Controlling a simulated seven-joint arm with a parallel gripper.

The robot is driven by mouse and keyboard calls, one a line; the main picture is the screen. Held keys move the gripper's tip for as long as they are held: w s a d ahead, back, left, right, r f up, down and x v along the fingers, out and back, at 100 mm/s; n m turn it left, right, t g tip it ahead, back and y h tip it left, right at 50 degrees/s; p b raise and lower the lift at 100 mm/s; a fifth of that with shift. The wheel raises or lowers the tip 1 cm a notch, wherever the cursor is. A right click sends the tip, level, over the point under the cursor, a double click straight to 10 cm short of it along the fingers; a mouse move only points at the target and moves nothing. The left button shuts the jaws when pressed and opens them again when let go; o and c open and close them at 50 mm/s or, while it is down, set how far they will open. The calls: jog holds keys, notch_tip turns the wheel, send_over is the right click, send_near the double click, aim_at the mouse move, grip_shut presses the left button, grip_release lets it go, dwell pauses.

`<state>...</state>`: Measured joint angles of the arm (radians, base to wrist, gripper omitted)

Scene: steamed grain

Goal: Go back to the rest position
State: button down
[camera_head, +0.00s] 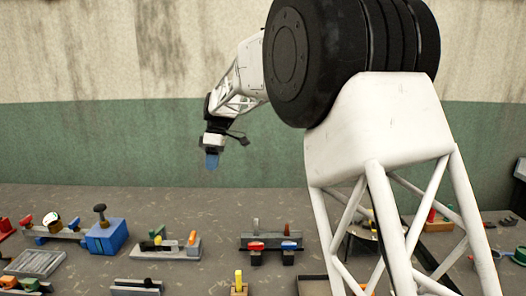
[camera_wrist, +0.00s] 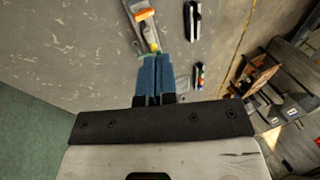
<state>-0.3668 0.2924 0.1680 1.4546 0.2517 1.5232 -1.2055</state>
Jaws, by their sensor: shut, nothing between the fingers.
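My gripper (camera_head: 211,160) hangs at the end of my white arm, high above the grey table (camera_head: 200,210) and in front of the green wall band. Its blue fingers point down. In the wrist view my gripper (camera_wrist: 154,62) shows its two blue fingers side by side, closed together with nothing between them. The fingers look well clear of the table in the head view. No object touches them there.
A blue block with a dark knob (camera_head: 106,236) stands at the left. A grey holder (camera_head: 166,248) with coloured pieces sits near the middle. Another holder (camera_head: 271,240) has red and blue handles. The air around my gripper is clear.

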jog(key=s+d+r+m+t, duration=0.2)
jog(key=s+d+m, duration=0.3)
jog(key=s+d, duration=0.6)
jog(key=s+d+r+m+t, duration=0.2)
jog(key=s+d+m, duration=0.2)
jog(key=s+d, duration=0.7)
jog(key=s+d+f+m+t, duration=0.1)
jog(key=s+d+f+m, duration=0.2)
jog(key=s, duration=0.5)
jog(key=s+d+f+m+t+h, duration=0.1)
jog(key=s+d+f+m, duration=0.1)
jog(key=s+d, duration=0.3)
jog(key=s+d+f+m, duration=0.3)
jog(key=s+d+f, duration=0.1)
jog(key=s, duration=0.8)
jog(key=shift+s+d+f+m+t+h, duration=0.3)
jog(key=shift+s+d+f+t, duration=0.1)
jog(key=shift+f, duration=0.15)
